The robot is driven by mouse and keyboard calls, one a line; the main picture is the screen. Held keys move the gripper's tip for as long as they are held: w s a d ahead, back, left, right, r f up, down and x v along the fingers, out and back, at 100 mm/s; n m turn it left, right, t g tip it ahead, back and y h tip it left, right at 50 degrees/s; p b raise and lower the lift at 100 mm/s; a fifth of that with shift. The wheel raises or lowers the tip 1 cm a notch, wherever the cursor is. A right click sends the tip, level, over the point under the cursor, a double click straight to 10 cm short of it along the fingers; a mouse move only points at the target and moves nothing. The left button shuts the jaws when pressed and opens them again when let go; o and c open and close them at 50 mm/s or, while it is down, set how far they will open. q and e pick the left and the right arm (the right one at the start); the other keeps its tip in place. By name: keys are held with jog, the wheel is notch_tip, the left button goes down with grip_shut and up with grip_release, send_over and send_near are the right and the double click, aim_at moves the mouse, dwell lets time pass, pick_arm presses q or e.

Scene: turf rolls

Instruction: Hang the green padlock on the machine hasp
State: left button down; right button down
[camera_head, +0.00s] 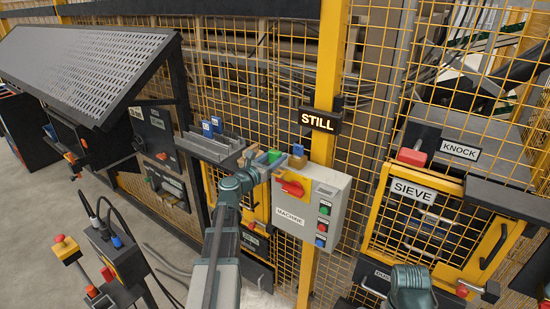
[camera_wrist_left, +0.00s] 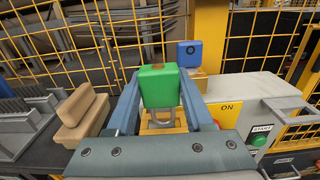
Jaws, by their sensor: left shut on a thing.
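My left gripper (camera_head: 266,168) is at the upper left corner of the grey machine box (camera_head: 324,192). It is shut on the green padlock (camera_head: 274,156), which shows as a small green block there. In the left wrist view the padlock's green body (camera_wrist_left: 158,84) is between the two blue-grey fingers, with its grey shackle loop below. A red and yellow switch (camera_head: 292,187) is on the box front, just right of the gripper. The hasp cannot be clearly made out, and whether the shackle touches anything cannot be told. My right gripper's fingers are out of view.
A tan block (camera_wrist_left: 82,108) and a dark rack (camera_head: 212,147) with blue tags are to the left. A yellow post (camera_head: 328,65) and mesh fence rise behind. The sieve door (camera_head: 410,220) is at right.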

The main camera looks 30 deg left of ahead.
aim_at(275, 173)
pick_arm(q)
jog(key=shift+f+b, duration=1.65)
jog(key=shift+f, duration=0.1)
jog(key=shift+c, duration=1)
grip_release()
jog(key=shift+s, duration=0.1)
jog(key=s+a, duration=0.1)
jog(key=s, duration=1.2)
jog(key=shift+s, duration=0.3)
